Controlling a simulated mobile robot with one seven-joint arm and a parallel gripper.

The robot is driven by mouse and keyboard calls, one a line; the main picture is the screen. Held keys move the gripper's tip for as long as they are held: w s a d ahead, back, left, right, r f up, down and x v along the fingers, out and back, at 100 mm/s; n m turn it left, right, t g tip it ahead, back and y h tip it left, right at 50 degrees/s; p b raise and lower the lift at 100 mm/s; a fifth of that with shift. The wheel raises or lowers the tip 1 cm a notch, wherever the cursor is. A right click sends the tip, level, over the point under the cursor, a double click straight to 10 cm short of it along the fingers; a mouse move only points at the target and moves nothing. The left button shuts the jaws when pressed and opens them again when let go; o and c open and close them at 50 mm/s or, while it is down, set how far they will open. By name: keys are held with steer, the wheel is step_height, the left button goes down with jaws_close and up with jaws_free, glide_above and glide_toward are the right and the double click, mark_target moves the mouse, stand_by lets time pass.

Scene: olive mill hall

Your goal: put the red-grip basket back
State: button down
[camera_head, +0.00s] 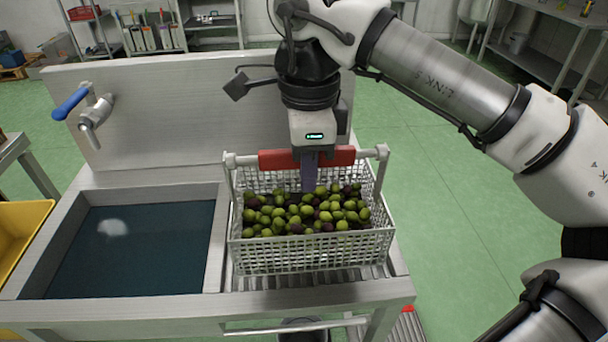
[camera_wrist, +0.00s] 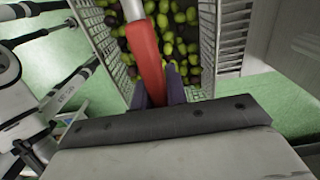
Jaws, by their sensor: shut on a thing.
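The red-grip basket (camera_head: 312,254) is a white mesh basket filled with green and dark olives (camera_head: 305,212). It sits on, or just above, the ribbed drain area to the right of the water basin; I cannot tell if it touches. Its handle carries a red grip (camera_head: 279,158) across the top. My gripper (camera_head: 308,178) points down from above and is shut on the red grip near its middle. In the wrist view the red grip (camera_wrist: 143,55) runs between the purple fingers, with the olives (camera_wrist: 178,35) below.
The water-filled basin (camera_head: 135,250) lies left of the basket. A blue-lever tap (camera_head: 88,110) is on the steel backsplash (camera_head: 180,105) behind. A yellow bin (camera_head: 20,235) stands at the far left. The ribbed drainboard (camera_head: 310,280) shows in front of the basket. Green floor is open to the right.

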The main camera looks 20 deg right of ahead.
glide_above(304, 195)
steer(key=shift+s+f+p, duration=0.1)
steer(key=shift+f+p, duration=0.55)
steer(key=shift+f, duration=2.75)
steer(key=shift+w+f, duration=0.1)
steer(key=shift+w, duration=0.1)
steer(key=shift+f, duration=0.15)
steer(key=c, duration=1.4)
jaws_free()
step_height(304, 195, up, 12)
